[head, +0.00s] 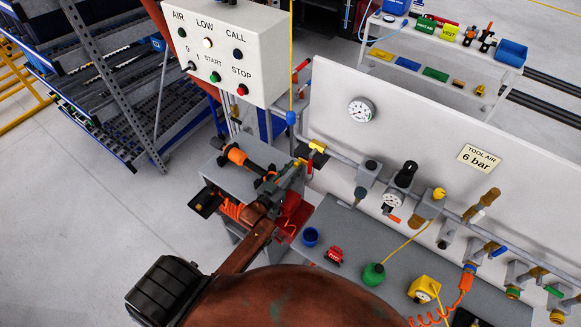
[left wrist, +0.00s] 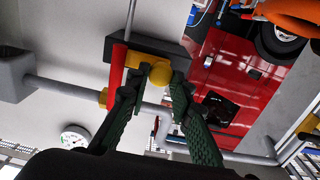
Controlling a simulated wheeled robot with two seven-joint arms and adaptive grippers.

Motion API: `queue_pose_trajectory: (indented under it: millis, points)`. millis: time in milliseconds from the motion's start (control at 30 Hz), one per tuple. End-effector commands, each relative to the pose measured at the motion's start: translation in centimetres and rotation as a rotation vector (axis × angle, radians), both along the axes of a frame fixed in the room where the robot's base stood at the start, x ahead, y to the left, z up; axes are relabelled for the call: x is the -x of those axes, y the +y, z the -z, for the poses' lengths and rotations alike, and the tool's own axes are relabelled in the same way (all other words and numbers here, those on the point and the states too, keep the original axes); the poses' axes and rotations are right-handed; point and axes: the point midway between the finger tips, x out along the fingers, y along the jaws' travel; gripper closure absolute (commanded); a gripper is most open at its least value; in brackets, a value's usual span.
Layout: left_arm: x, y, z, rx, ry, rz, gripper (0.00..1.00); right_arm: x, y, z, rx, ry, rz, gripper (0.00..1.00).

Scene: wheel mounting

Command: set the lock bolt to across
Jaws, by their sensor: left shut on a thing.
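My left gripper (head: 298,168) is at the near side of the pipe, in front of the left end of the white panel. In the left wrist view its green fingers (left wrist: 163,88) are closed around a yellow knob (left wrist: 160,72), which I take to be the lock bolt's knob. The knob sits against a dark grey block (left wrist: 150,46). The fingers hide its lower part, and I cannot tell the bolt's exact angle. A red lever (left wrist: 117,66) with a yellow collar (left wrist: 103,98) stands close beside it on the pipe. My right gripper is not in view.
A grey pipe (head: 342,159) with valves and a gauge runs along the white panel (head: 420,120). A control box (head: 232,50) hangs above left.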

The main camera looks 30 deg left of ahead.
Motion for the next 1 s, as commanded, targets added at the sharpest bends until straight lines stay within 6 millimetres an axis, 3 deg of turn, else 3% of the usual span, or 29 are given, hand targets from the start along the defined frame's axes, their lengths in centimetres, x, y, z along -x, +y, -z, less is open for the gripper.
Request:
queue_pose_trajectory:
  millis: [33, 67, 300, 667, 767, 1000]
  points:
    - [0.0, 0.1, -0.1, -0.003, -0.001, -0.001, 1.0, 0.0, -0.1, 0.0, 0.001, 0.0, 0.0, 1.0]
    - [0.0, 0.1, -0.1, -0.003, -0.001, -0.001, 0.79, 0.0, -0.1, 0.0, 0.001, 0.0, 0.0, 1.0]
    - [0.0, 0.1, -0.1, -0.002, -0.002, -0.001, 0.62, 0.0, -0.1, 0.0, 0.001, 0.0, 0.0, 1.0]
    - [0.5, 0.2, 0.0, -0.002, -0.001, -0.001, 0.62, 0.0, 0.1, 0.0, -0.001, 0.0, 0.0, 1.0]
    - [1.7, 0.3, 0.1, -0.001, 0.001, -0.002, 0.62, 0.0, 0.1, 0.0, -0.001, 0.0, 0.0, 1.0]
    - [6.7, 0.6, 0.1, -0.003, 0.002, -0.001, 0.62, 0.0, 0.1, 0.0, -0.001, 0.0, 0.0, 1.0]
